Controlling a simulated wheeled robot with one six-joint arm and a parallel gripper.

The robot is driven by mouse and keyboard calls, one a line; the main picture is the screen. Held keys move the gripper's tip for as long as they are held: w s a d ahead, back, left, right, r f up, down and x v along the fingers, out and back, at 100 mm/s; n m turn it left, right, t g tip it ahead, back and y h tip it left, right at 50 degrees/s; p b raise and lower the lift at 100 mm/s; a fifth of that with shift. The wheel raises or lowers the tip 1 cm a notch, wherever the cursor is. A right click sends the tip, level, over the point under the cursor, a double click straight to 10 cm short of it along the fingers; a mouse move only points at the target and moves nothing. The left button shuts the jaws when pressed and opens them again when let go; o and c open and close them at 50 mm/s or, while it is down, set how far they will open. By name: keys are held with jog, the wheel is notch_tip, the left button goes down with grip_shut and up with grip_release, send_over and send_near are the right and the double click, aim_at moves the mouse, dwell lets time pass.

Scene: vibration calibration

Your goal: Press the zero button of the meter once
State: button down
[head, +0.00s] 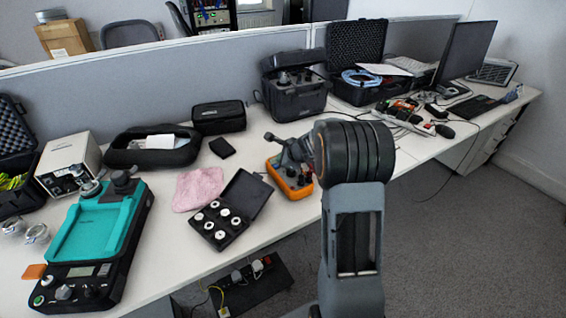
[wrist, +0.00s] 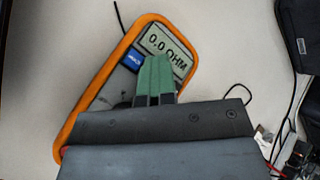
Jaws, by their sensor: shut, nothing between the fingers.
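The meter (head: 290,181) is an orange-edged handheld unit lying on the white desk, partly hidden by my arm in the head view. In the wrist view the meter (wrist: 98,84) lies tilted, its display reading "0.0 OHM". A blue button (wrist: 133,62) with a small unclear label sits beside the display. My gripper (wrist: 160,58) has green-tipped fingers shut together with nothing between them. The gripper covers the meter's lower part.
An open black case of white round pieces (head: 220,222) and a pink cloth (head: 198,189) lie left of the meter. A black hard case (head: 295,100) stands behind it. A teal-topped device (head: 98,228) is at far left. Bare desk lies right of the meter.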

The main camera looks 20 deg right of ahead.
jog(key=shift+r, duration=0.55)
notch_tip(320, 180, up, 5)
jog(key=p, duration=0.4)
jog(key=shift+p, duration=0.35)
dwell(0.4)
